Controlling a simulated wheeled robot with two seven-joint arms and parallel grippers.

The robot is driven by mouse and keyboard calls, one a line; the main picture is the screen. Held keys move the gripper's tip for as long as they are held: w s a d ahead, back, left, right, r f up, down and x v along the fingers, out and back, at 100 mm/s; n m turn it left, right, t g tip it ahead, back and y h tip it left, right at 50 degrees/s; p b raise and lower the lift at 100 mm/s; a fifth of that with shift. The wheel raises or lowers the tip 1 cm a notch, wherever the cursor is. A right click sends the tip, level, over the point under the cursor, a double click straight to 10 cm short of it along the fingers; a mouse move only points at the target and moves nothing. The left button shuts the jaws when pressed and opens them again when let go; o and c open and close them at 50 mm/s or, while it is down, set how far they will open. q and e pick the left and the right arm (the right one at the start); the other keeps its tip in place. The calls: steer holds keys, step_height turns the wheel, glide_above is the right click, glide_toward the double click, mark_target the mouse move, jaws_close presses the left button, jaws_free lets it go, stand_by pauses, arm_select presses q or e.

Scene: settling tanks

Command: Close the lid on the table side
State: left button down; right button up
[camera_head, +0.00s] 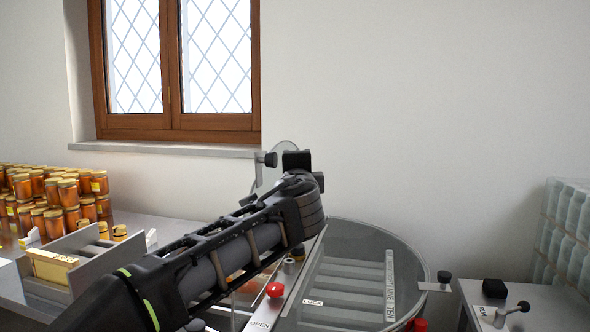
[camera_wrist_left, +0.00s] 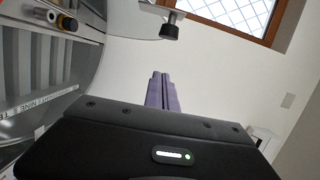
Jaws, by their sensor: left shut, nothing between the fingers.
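The table-side lid is a clear panel (camera_head: 276,152) that stands raised, with a black knob (camera_head: 270,159) near its upper edge. The knob also shows at the top of the left wrist view (camera_wrist_left: 169,29). My left arm hides most of this lid. The other clear lid half (camera_head: 375,250) lies flat over the round tank, with its own black knob (camera_head: 444,276). My left gripper (camera_wrist_left: 160,76) is shut and empty, its fingers apart from the raised knob in the wrist view. In the head view its dark body (camera_head: 297,160) is just right of that knob. My right gripper is not in view.
Several honey jars (camera_head: 75,195) are stacked on the table at left, near a metal box with a wooden frame (camera_head: 52,267). A bar marked OPEN and LOCK (camera_head: 290,290) crosses the tank. Wrapped jars (camera_head: 567,235) stand at right. A wall with a window (camera_head: 175,122) is behind.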

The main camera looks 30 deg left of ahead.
arm_select(q)
steer(key=w+a+p, duration=0.3)
steer(key=w+a, duration=0.1)
steer(key=a, duration=0.3)
steer(key=shift+w+a, duration=0.4)
steer(key=shift+a+f, duration=0.1)
